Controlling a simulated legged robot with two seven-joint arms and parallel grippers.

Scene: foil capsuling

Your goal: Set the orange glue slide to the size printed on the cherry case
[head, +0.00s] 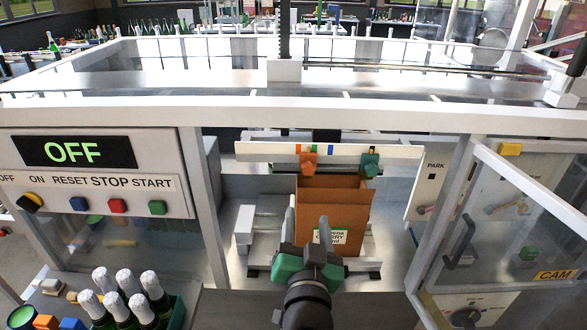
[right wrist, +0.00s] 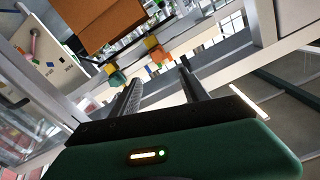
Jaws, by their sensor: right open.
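The orange glue slide (head: 308,162) hangs on a white rail (head: 400,152) with coloured marks, above the left side of the cherry case (head: 345,212). The case is an open brown carton; its white label (head: 339,237) reads partly "CHERRY", with its left part hidden by my gripper and no size readable. My right gripper (head: 307,214) is open and empty, in front of the case and below the slide in the picture. In the right wrist view the orange slide (right wrist: 156,56) shows beyond the open fingers (right wrist: 160,75), apart from them. My left gripper is not in view.
A teal slide (head: 370,165) hangs at the rail's right. An "OFF" display (head: 73,152) with buttons is at left, above foil-topped bottles (head: 127,285) in a crate. An open clear door (head: 510,230) with a black handle stands at right. A white frame beam (head: 300,117) crosses above.

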